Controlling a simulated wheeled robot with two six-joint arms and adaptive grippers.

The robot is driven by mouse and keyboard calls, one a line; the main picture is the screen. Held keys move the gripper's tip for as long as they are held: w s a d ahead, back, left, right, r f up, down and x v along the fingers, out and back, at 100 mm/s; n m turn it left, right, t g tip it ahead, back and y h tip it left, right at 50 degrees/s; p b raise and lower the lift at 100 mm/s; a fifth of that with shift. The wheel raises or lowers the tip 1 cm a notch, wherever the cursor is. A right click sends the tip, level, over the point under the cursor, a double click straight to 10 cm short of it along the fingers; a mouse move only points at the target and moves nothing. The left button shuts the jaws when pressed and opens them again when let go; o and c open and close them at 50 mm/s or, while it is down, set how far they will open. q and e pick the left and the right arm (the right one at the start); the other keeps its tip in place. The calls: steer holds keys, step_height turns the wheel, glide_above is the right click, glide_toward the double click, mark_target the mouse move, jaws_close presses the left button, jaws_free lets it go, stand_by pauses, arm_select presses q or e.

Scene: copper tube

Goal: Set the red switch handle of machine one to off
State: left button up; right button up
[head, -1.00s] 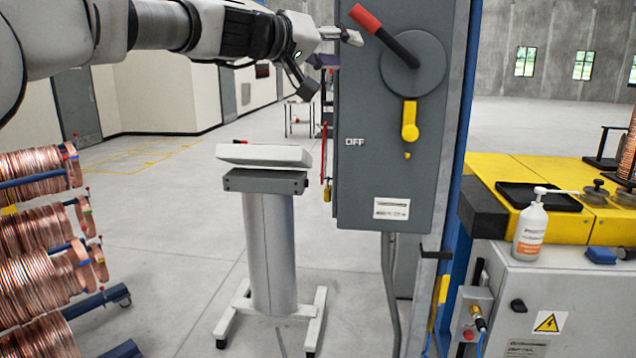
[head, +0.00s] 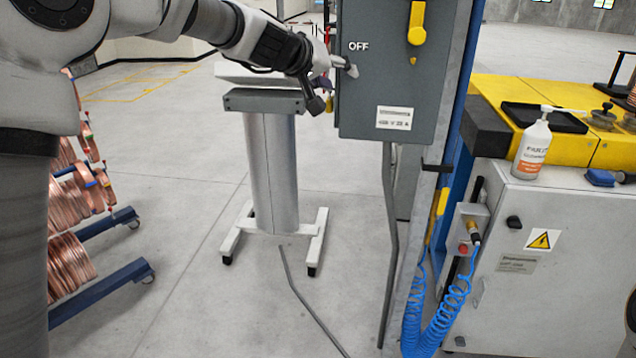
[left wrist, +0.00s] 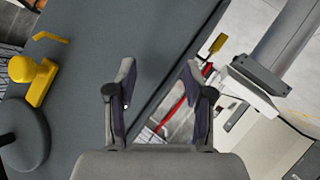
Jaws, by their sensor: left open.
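The grey switch box (head: 378,86) stands at the upper middle of the head view, its "OFF" label (head: 358,46) showing. The red handle grip is out of both current views. In the left wrist view the round grey switch disc (left wrist: 28,140) shows at the left edge, with a bit of black lever at the border. A yellow latch (head: 417,22) hangs on the box face and also shows in the left wrist view (left wrist: 38,80). My left gripper (head: 338,76) is at the box's left edge, just below the label. Its fingers (left wrist: 158,72) are apart and empty.
A grey pedestal (head: 270,165) with a slanted top stands left of the box. Copper coils on a blue rack (head: 110,225) are at the left. A yellow-topped bench (head: 565,145) with a bottle (head: 532,150) is at the right. Open floor lies in front.

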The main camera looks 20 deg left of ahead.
arm_select(q)
steer(key=shift+g+y, duration=0.6)
steer(key=f, duration=0.8)
steer(key=shift+a+f+b, duration=0.3)
steer(key=shift+f+b, duration=0.05)
steer(key=shift+f, duration=0.05)
steer(key=s+a+f+g+y+b, duration=0.1)
steer(key=s+f+g, duration=0.1)
steer(key=f, duration=1.3)
steer(key=shift+s+a+n+y, duration=0.2)
steer(key=shift+s+n+y, duration=0.1)
steer(key=shift+s, duration=0.35)
